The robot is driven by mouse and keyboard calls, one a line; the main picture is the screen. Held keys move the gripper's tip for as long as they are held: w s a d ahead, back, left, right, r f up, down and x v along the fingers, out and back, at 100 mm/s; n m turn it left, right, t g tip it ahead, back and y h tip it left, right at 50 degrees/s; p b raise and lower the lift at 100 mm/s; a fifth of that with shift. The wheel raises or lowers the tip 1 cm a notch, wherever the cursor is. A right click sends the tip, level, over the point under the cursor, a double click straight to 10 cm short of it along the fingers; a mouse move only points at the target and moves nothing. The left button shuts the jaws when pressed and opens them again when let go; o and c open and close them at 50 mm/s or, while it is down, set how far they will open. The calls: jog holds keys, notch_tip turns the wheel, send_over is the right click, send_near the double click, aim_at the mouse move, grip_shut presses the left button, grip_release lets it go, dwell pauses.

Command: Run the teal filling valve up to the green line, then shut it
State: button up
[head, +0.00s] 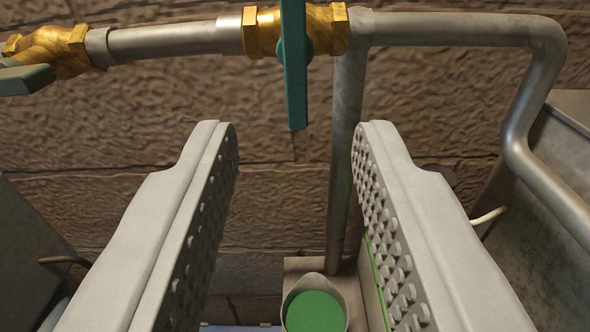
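A teal valve lever (295,75) stands upright in the picture, across a brass valve body (262,32) on a horizontal grey pipe. Its lower end hangs free and its upper end leaves the frame. My gripper (291,135) is open and empty, its two studded fingers below the lever, one either side of it. A cup holding green liquid (315,311) shows at the bottom between the fingers. A thin green strip (376,280) shows beside the right finger, partly hidden; I cannot tell whether it is the green line.
A second brass valve (55,48) with a grey-green lever (25,79) is at the upper left. A vertical pipe (343,160) runs down behind the fingers, and a bent pipe (525,110) curves down at right. Metal bodies stand at both sides before a brown stone wall (110,130).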

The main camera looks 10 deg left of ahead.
jog(key=s+d, duration=0.1)
jog(key=s, duration=0.6)
jog(key=shift+d, duration=0.2)
jog(key=shift+s+d, duration=0.1)
dwell(0.6)
